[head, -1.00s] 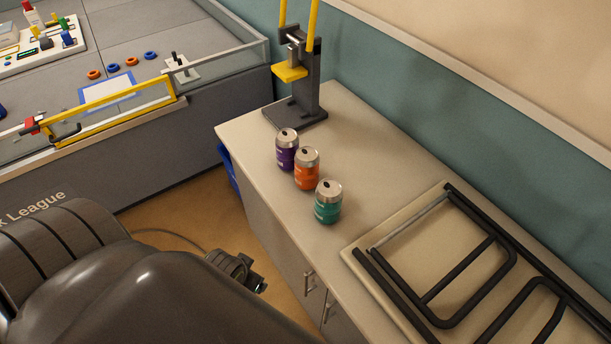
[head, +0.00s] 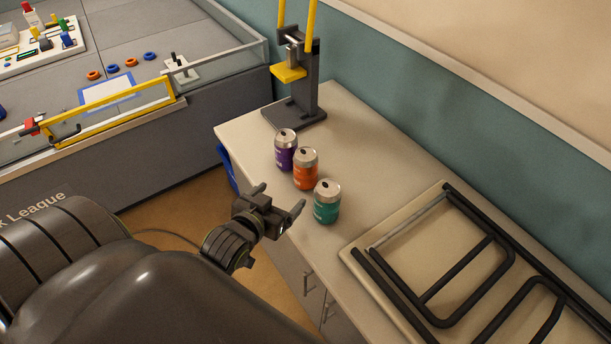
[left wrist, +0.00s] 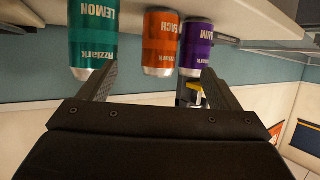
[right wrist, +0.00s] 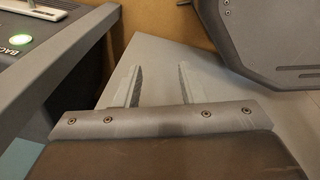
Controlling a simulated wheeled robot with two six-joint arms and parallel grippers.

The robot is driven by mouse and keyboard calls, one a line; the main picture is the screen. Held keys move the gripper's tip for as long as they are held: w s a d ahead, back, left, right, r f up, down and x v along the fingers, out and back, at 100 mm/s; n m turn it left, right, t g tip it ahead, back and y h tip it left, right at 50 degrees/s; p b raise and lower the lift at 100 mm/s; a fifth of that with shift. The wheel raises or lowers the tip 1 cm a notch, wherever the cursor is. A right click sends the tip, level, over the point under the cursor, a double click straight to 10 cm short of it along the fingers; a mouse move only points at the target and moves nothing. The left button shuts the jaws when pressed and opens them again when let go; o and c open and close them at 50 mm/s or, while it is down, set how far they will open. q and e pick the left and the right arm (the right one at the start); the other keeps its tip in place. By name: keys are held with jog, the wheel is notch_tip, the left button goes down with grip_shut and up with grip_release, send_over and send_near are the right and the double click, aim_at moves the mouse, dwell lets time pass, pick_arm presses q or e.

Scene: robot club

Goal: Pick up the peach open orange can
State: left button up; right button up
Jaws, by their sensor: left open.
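The peach can is orange with a silver top and a dark opening in its lid. It is the middle of three cans on the counter in the head view (head: 305,174). In the left wrist view it appears upside down (left wrist: 161,45), its label partly reading "PEACH". My left gripper (head: 281,197) is open and empty, at the counter's front edge, in front of the cans and apart from them. In the left wrist view the orange can shows between the fingers, beyond their tips. My right gripper (right wrist: 158,68) shows only in its wrist view, fingers apart and empty.
A purple plum can (head: 285,150) and a teal lemon can (head: 327,206) stand close on either side of the orange can. A dark press with yellow handles (head: 296,85) stands behind. A board with black metal frames (head: 400,236) lies to the right on the counter (head: 362,150).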

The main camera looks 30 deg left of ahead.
aim_at(306, 177)
pick_arm(q)
jog(key=p+x, duration=0.1)
jog(key=x, duration=1.4)
jog(key=c, duration=1)
jog(key=shift+r, duration=0.1)
